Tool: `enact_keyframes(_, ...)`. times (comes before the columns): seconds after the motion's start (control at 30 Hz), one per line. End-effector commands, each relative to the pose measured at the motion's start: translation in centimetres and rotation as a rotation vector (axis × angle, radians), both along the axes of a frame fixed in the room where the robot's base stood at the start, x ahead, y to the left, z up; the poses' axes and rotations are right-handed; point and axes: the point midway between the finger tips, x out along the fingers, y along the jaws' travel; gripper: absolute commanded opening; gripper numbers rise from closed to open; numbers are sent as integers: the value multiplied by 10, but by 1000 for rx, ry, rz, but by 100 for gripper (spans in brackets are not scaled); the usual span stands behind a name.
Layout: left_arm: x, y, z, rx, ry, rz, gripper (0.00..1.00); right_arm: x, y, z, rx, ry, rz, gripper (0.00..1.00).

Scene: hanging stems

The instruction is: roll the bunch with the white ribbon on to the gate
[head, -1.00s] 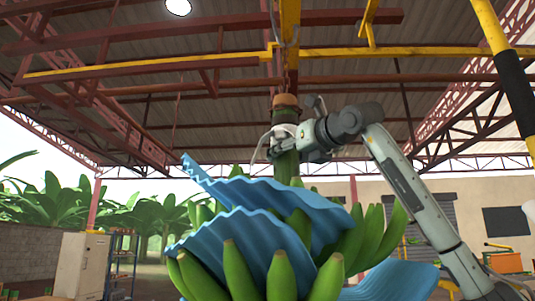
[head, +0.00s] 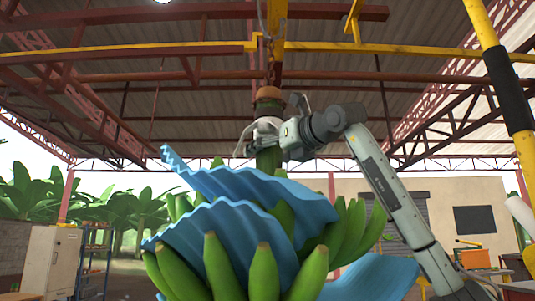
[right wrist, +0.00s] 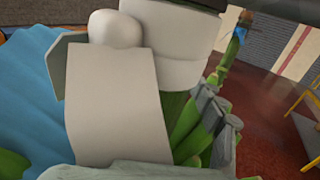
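The bunch of green bananas (head: 262,275) hangs upright in the middle of the head view, with wavy blue sheets between its hands. Its stem (head: 268,160) rises to a brown cut top under the overhead rail. A white ribbon (head: 266,124) is tied around the stem, with a loop on the left; it fills much of the right wrist view (right wrist: 118,110). My right gripper (head: 283,140) is at the stem just below the ribbon's knot and appears shut on it; its fingertips are partly hidden. My left gripper is not in view. I cannot make out the gate.
A yellow rail (head: 400,47) runs across overhead, with a yellow upright hanger (head: 276,40) above the bunch. A yellow and black post (head: 510,90) stands close on the right. A pale cabinet (head: 50,262) and a shelf rack (head: 93,262) stand at the left back.

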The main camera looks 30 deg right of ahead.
Motion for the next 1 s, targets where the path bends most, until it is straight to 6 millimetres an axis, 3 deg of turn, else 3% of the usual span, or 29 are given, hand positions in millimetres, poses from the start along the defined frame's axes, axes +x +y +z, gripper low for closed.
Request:
enact_keyframes(0.33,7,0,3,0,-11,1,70,-14,-1,4,-1,-9,-1,70)
enact_keyframes(0.7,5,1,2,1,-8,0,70,-89,0,4,-1,-8,-1,70)
enact_keyframes(1.0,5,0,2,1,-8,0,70,-121,1,3,0,-5,1,70)
